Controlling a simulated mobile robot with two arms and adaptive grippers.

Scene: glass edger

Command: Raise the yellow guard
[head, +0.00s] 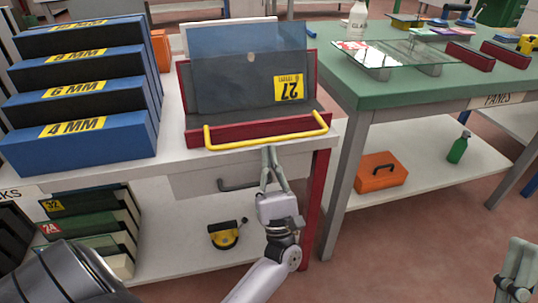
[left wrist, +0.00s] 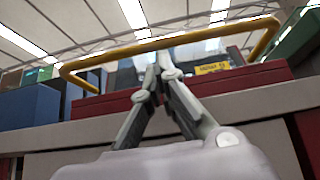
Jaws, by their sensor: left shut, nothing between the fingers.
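The yellow guard (head: 236,145) is a bar across the lower front of the red-framed edger (head: 222,132) on the white bench. It also shows in the left wrist view (left wrist: 120,54), spanning the picture above the red base. My left gripper (head: 268,150) is shut and empty, its fingertips just below the middle of the guard in the head view. In the left wrist view its fingertips (left wrist: 160,62) point up close to the bar; whether they touch it I cannot tell. Part of my right gripper (head: 518,270) shows at the lower right edge.
Blue boxes (head: 105,145) marked in MM stand at the left. A drawer handle (head: 232,186) lies below the bench top. A green table (head: 400,97) with glass panes stands at the right.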

